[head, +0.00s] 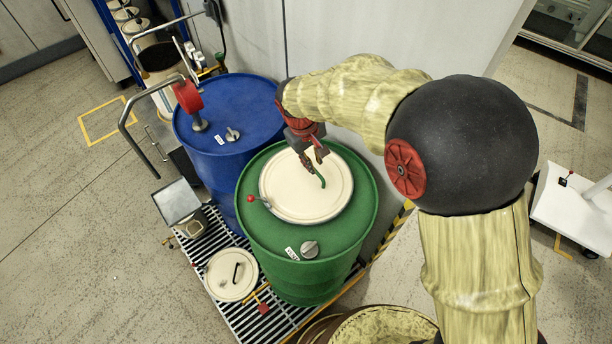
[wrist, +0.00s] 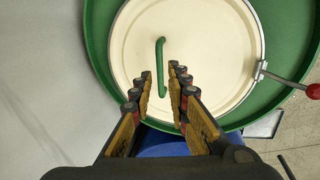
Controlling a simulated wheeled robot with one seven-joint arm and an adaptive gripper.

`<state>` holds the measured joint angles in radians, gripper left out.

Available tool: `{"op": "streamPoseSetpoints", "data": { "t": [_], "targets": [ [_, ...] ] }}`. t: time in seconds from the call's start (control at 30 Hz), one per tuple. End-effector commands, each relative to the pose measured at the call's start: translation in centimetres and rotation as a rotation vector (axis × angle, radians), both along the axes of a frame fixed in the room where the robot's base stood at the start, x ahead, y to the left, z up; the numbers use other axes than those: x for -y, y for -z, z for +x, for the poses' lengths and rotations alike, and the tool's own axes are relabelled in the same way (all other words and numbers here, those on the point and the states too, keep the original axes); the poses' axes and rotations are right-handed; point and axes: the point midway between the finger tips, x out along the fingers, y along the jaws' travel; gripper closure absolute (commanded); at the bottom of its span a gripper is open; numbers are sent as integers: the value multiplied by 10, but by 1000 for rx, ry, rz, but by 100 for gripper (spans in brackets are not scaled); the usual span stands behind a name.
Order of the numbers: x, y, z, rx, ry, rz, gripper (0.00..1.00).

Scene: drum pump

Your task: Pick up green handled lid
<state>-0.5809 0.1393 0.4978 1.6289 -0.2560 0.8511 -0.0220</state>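The cream round lid (head: 290,195) with a green handle (head: 322,181) sits on top of the green drum (head: 290,262). My gripper (head: 313,167) points down over the lid, close to the handle. In the wrist view my gripper (wrist: 160,75) is open, its two fingers apart. The green handle (wrist: 160,60) appears in line with the gap between the fingertips, and its far part reaches beyond them. The lid (wrist: 200,40) fills the view behind it. The remaining height between fingertips and handle is hard to tell.
A clamp lever with a red knob (head: 251,199) is at the lid's rim. A blue drum (head: 228,150) with a red-topped pump (head: 187,97) stands at the left. A smaller cream lid with a black handle (head: 222,281) lies on the grating (head: 262,322).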

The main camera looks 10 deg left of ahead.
Motion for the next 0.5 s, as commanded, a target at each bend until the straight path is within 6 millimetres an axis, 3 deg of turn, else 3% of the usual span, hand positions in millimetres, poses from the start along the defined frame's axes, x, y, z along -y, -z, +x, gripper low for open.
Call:
{"op": "streamPoseSetpoints", "data": {
  "t": [0.5],
  "targets": [
    [0,48,12,-4,-6,-4,83]
  ]
}}
